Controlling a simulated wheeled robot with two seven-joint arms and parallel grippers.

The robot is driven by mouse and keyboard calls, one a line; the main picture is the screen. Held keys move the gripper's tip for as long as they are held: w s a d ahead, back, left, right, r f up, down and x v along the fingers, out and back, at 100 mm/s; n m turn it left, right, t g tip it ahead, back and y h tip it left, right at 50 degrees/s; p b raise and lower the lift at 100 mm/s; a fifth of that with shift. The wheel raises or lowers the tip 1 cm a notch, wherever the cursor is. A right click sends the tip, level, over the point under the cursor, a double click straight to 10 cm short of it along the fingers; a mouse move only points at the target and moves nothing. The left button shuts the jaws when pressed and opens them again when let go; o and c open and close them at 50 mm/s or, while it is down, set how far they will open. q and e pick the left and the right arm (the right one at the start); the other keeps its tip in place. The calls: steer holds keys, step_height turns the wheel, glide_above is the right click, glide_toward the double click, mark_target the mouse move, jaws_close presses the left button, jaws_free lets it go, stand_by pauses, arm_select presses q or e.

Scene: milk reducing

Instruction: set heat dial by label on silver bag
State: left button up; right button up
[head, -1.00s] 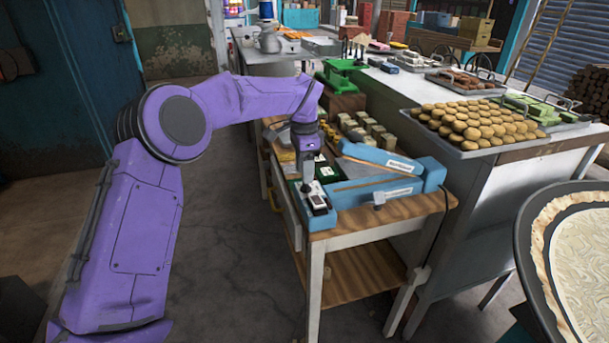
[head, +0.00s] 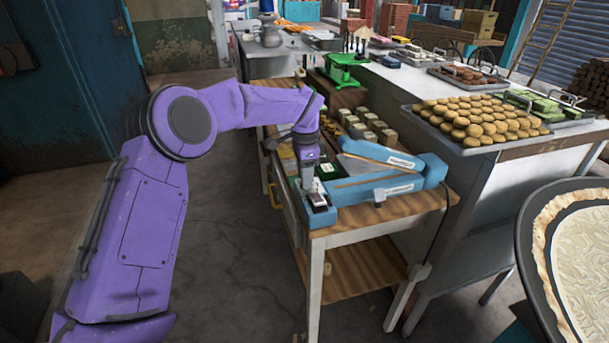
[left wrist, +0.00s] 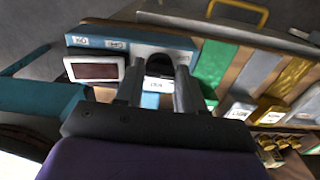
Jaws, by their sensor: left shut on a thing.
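A blue sealer (head: 350,193) with a long hinged arm stands on the near end of the wooden cart. Its front box carries a small dark display in a white frame (left wrist: 96,69) and small white labels. A dark round dial (left wrist: 160,65) sits beside the display, between my left fingertips. My left gripper (head: 308,185) points down at this box, and it also shows in the left wrist view (left wrist: 160,85), shut on the dial. The dial's pointer and setting are hidden. A silver-grey bag (left wrist: 258,70) lies past a green one (left wrist: 213,62); no label is readable on it.
The cart's wooden top (head: 420,208) holds several small packs (head: 370,127) behind the sealer. A green scale (head: 345,68) stands farther back. A tray of round cookies (head: 480,120) is on the counter at right. The floor left of the cart is clear.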

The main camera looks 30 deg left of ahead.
arm_select(q)
steer(key=m, duration=0.1)
steer(key=m+b, duration=0.1)
steer(key=m, duration=0.1)
steer(key=shift+f+b, duration=0.25)
steer(key=shift+b, duration=0.05)
steer(key=m, duration=0.8)
steer(key=shift+d+m, duration=0.1)
steer(key=shift+m, duration=0.2)
steer(key=m+p, duration=0.1)
steer(key=m, duration=0.4)
steer(key=shift+m+p, duration=0.3)
steer(key=o, duration=0.8)
steer(key=shift+c, duration=0.2)
steer(key=shift+r, duration=0.15)
